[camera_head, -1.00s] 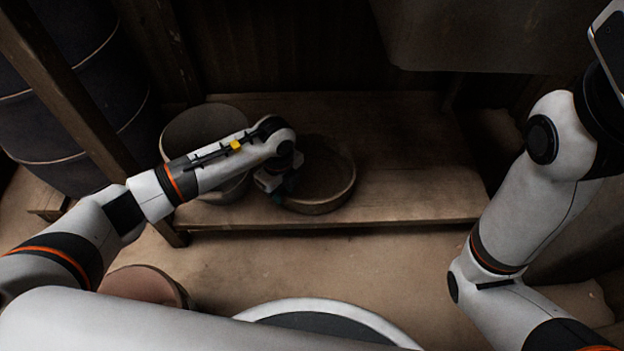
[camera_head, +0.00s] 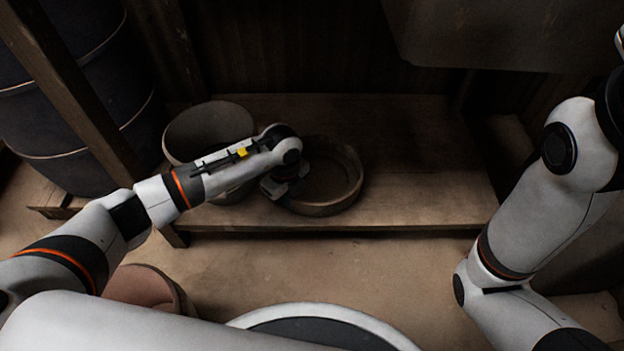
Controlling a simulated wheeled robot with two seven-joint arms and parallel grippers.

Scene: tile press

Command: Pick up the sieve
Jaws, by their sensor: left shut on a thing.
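The sieve (camera_head: 345,198) is a round, shallow, brownish pan with a raised rim. It sits on the low wooden shelf, just right of a taller pot. My left gripper (camera_head: 279,190) is at the sieve's left rim and is shut on it. The fingertips are dark and partly hidden by my own wrist. I cannot tell whether the sieve is clear of the shelf. My right arm comes in at the right, but its gripper is outside the picture.
The wooden shelf (camera_head: 430,185) has free room right of the sieve. A round pot (camera_head: 190,130) stands left of it, close behind my left forearm. A dark barrel (camera_head: 60,110) and a wooden post (camera_head: 75,90) are at the left. A reddish pot (camera_head: 150,285) stands on the floor.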

